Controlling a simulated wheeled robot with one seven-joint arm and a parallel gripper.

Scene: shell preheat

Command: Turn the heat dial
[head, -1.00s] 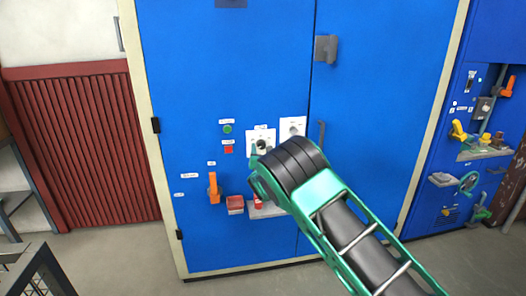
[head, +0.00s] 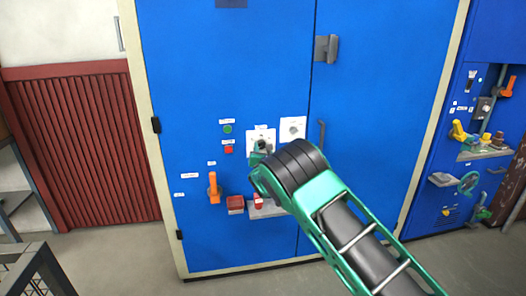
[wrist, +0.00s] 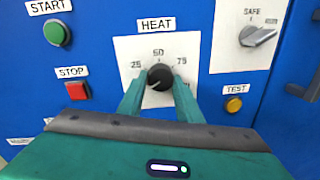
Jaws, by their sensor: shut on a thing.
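The heat dial (wrist: 160,77) is a round black knob on a white plate (wrist: 128,50) labelled HEAT, with marks such as 25, 50 and 75. The plate also shows in the head view (head: 262,133), partly hidden by my arm. My gripper (wrist: 160,92) is shut on the dial, with one teal finger on each side of it. In the head view my gripper (head: 261,150) is at the blue cabinet front, and the dial is mostly hidden. I cannot read the dial's pointer clearly.
Left of the dial are a green START button (wrist: 57,33) and a red STOP button (wrist: 77,90). An orange lever (head: 214,188) and a small red box (head: 235,204) are lower on the cabinet (head: 220,70).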

